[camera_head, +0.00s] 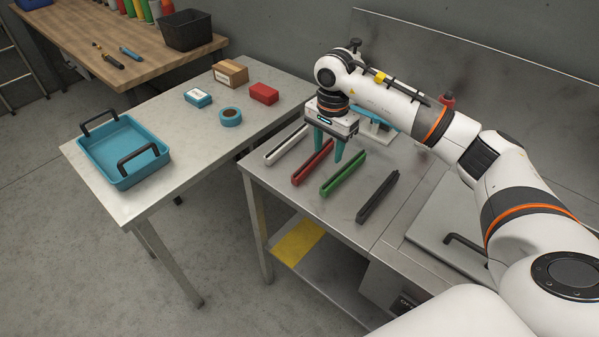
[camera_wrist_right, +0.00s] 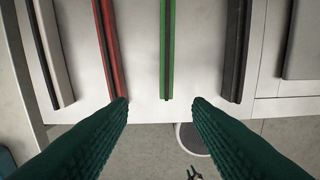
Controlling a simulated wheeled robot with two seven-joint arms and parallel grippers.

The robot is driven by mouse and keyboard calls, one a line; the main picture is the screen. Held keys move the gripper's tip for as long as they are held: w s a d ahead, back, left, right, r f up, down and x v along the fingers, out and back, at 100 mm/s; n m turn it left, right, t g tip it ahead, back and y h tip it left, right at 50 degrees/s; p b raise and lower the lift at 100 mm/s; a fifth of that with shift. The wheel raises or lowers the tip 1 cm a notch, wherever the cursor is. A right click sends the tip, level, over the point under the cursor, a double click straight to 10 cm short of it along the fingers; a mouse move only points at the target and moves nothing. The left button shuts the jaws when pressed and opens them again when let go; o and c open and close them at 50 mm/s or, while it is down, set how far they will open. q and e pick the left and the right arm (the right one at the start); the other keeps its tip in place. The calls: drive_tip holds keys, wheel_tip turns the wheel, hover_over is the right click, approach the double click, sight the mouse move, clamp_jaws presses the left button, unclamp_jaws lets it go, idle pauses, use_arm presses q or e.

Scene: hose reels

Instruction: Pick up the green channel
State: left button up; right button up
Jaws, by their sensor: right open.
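The green channel (camera_head: 343,174) lies on the metal bench between a red channel (camera_head: 312,162) and a dark grey channel (camera_head: 377,197). In the right wrist view the green channel (camera_wrist_right: 167,50) runs up the picture, its near end between the fingertips. My right gripper (camera_head: 327,151) hangs above the bench with teal fingers pointing down. In the head view it overlaps the far end of the red channel. In the right wrist view the right gripper (camera_wrist_right: 160,104) is open, with nothing between its fingers. My left gripper is not in view.
A white channel (camera_head: 286,145) lies left of the red one. A blue tray (camera_head: 122,150) with black handles, a red box (camera_head: 264,93), a tape roll (camera_head: 230,116) and a cardboard box (camera_head: 230,73) stand on the left table. A gap separates the table and the bench.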

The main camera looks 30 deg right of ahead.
drive_tip(key=p, duration=0.2)
hover_over(332, 181)
wheel_tip(332, 181, down, 6)
drive_tip(key=shift+r, duration=0.2)
drive_tip(key=shift+w+a+f, duration=0.1)
drive_tip(key=shift+f, duration=0.3)
drive_tip(key=shift+a+f, duration=0.15)
drive_tip(key=shift+f, duration=0.05)
drive_tip(key=f+p, duration=0.1)
drive_tip(key=f, duration=0.3)
drive_tip(key=shift+d+f+p, duration=0.15)
drive_tip(key=shift+d+p, duration=0.05)
drive_tip(key=shift+p, duration=0.15)
drive_tip(key=shift+f, duration=0.45)
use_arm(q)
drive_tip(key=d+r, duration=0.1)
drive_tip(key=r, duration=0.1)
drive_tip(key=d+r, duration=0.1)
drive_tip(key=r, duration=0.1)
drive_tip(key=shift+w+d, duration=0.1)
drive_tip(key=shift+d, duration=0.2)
use_arm(e)
drive_tip(key=c, duration=0.9)
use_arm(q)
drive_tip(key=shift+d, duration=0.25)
use_arm(e)
drive_tip(key=shift+c, duration=0.4)
